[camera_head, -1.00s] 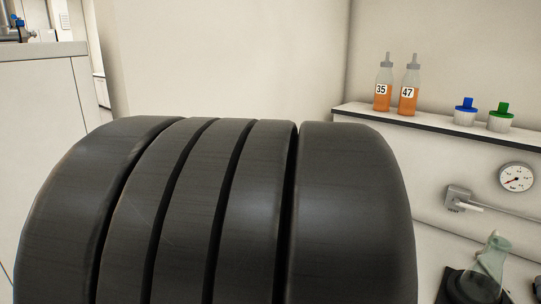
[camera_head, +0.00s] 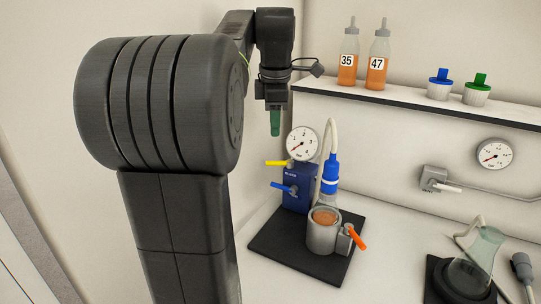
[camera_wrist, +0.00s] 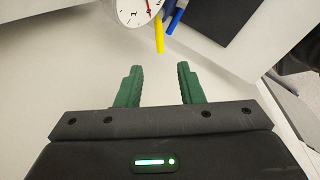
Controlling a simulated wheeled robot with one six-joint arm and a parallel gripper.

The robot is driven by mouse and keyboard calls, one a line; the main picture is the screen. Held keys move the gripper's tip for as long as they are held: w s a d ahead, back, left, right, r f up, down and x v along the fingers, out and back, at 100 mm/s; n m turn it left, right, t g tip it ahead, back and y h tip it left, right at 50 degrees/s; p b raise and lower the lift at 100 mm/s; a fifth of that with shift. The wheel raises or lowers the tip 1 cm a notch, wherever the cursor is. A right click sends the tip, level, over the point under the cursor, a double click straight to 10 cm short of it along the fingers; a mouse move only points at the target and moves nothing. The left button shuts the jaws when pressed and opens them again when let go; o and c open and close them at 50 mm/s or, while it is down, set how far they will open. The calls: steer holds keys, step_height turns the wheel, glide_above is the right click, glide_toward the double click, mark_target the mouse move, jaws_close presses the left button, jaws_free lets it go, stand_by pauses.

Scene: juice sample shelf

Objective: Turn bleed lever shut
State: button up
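A dark blue box (camera_head: 298,192) with a white gauge (camera_head: 302,144) on top stands on a black base plate (camera_head: 264,247). A yellow lever (camera_head: 276,163) sticks out to the left just below the gauge. A blue lever (camera_head: 284,187) sits lower on the box's front, near a small label too fine to read surely. My gripper (camera_head: 275,130) hangs above and left of the gauge, apart from the levers. In the wrist view its green fingers (camera_wrist: 157,72) are spread and empty. The yellow lever (camera_wrist: 159,36) and blue lever (camera_wrist: 173,19) lie beyond the fingertips.
A metal cup (camera_head: 322,234) with an orange handle (camera_head: 357,237) and a blue-collared hose (camera_head: 331,172) stand right of the box. The shelf (camera_head: 410,107) holds bottles and capped jars. A flask (camera_head: 476,262) stands at the right. Wall space left of the box is clear.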

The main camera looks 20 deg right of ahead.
mark_target(274, 163)
steer(key=f, duration=0.3)
steer(key=w+f, duration=0.1)
steer(key=f, duration=0.3)
steer(key=w+f+b, duration=0.1)
steer(key=f, duration=0.2)
steer(key=shift+d+f, duration=0.35)
steer(key=shift+f, duration=0.05)
jaws_close()
